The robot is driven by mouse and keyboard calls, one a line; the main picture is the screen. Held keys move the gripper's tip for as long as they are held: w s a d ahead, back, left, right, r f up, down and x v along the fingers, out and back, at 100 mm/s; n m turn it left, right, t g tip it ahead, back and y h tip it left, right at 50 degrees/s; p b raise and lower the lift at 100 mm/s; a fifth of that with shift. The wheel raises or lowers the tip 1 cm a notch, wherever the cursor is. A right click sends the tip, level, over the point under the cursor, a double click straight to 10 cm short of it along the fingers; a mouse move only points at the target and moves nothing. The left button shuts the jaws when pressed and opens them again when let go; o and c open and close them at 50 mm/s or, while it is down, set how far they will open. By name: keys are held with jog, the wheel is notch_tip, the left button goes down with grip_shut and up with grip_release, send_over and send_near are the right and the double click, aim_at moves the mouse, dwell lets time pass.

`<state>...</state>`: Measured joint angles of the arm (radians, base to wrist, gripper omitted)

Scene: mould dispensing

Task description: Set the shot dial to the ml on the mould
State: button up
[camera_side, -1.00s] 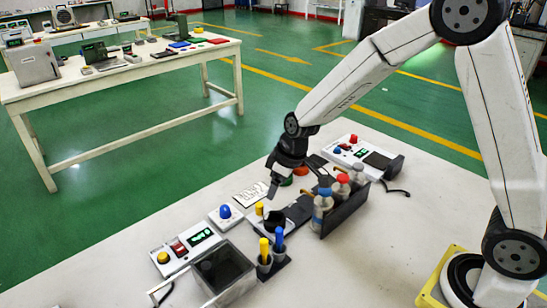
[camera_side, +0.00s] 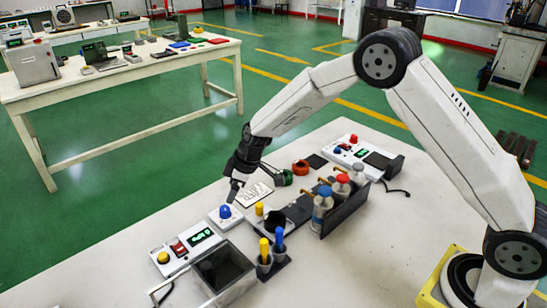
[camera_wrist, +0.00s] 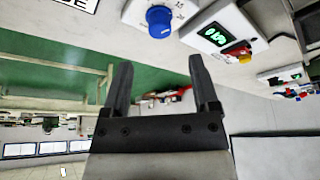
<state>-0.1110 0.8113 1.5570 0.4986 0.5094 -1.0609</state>
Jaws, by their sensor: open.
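The blue shot dial (camera_side: 225,211) sits on a small white box at the front of the bench. In the wrist view, the blue dial (camera_wrist: 159,20) shows a white pointer mark and printed numbers beside it, partly cut off by the top edge. My gripper (camera_side: 233,197) is just above and behind the dial in the side view, pointing down and apart from it. In the wrist view my gripper (camera_wrist: 160,70) has its two dark fingers spread with nothing between them. Which object is the mould, and any ml marking on it, I cannot tell.
A white card with black writing (camera_side: 256,193) lies right of the dial. A box with a green display (camera_side: 201,237) stands front left.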

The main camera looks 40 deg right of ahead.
aim_at(225, 208)
jog(key=shift+x, duration=3.65)
grip_shut()
